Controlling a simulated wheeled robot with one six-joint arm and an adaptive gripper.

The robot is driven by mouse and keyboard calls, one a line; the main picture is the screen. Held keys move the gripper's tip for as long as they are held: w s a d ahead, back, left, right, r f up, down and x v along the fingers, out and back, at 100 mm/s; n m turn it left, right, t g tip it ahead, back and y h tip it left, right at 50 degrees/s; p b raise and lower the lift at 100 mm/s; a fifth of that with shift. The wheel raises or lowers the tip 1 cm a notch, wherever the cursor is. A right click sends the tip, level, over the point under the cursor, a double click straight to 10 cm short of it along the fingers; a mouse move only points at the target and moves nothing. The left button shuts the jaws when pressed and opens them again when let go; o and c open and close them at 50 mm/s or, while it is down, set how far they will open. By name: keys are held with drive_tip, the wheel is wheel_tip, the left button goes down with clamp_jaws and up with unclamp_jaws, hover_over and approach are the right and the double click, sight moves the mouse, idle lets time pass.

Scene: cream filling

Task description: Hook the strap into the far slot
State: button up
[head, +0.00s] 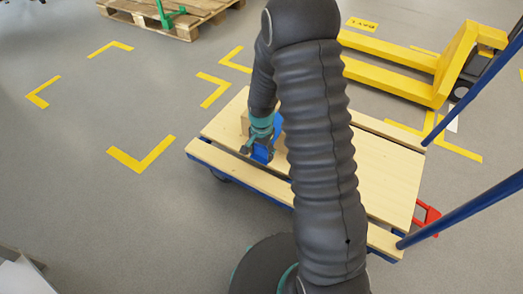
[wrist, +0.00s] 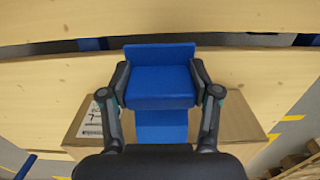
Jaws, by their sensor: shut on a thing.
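My gripper (wrist: 160,78) is shut on the blue strap (wrist: 160,57), with one finger on each side of its wide end piece. The strap also shows in the head view (head: 262,153), beside the gripper over the cart's left part. More blue strap hangs below the end piece in the wrist view, against a cardboard box (wrist: 235,125) on the boards. A dark slot (wrist: 255,41) runs across the boards beyond the strap's end. The strap looks apart from this slot. In the head view my arm hides part of the deck and much of the box (head: 243,122).
The wooden-decked cart (head: 390,185) has blue handle bars (head: 460,210) at the right. A yellow pallet jack (head: 455,65) stands behind it. A wooden pallet (head: 160,22) lies at the back left. The floor (head: 90,210) left of the cart is clear.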

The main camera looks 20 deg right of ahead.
drive_tip(key=shift+f+b, duration=2)
drive_tip(key=shift+f, duration=1.05)
drive_tip(key=o, duration=1.3)
drive_tip(key=shift+o, duration=0.2)
wheel_tip(320, 180, up, 12)
drive_tip(key=shift+r, duration=0.1)
